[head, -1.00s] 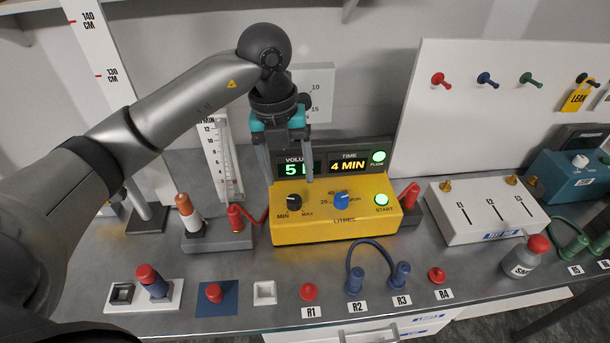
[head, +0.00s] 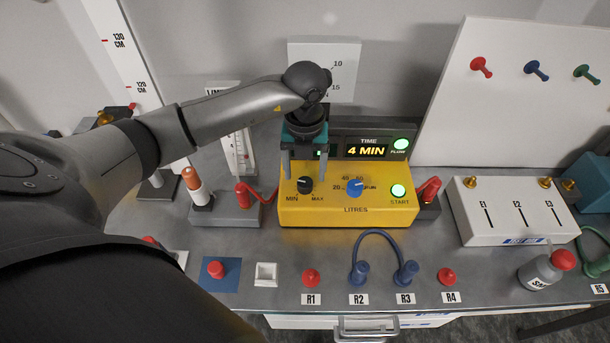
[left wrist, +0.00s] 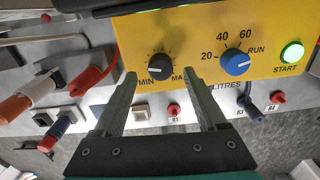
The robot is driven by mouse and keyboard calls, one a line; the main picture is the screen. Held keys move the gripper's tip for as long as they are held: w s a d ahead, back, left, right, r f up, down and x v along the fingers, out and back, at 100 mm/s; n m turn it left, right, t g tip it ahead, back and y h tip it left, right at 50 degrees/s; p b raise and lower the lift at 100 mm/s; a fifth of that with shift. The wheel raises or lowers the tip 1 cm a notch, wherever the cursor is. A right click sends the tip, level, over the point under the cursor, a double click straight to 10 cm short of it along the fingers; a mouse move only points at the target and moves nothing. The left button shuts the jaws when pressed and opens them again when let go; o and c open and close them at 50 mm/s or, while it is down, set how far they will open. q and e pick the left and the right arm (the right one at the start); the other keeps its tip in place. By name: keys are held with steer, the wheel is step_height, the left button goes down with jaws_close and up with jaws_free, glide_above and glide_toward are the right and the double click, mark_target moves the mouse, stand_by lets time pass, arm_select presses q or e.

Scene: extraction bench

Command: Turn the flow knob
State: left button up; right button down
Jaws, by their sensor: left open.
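The yellow control box (head: 335,216) stands on the bench. On its front panel are a black knob (head: 305,185) marked MIN and MAX and a blue knob (head: 355,188) with 20, 40, 60 and RUN around it. Neither knob carries a readable flow label. My left gripper (head: 304,172) is open and empty over the black knob, one finger on each side. In the left wrist view the open fingertips (left wrist: 160,78) stand just below the black knob (left wrist: 160,66) in the picture; contact cannot be told. The blue knob (left wrist: 235,62) lies right of them. My right gripper is not in view.
A lit green START button (head: 398,191) is right of the blue knob. Behind, a display (head: 367,150) reads 4 MIN beside a green FLOW lamp. Red plugs flank the box. A blue cable (head: 375,234) and red plugs stand in front. A white E1–E3 box (head: 490,228) is at right.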

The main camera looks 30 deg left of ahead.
mark_target(305, 181)
arm_select(q)
steer(key=shift+f, duration=1.5)
jaws_close()
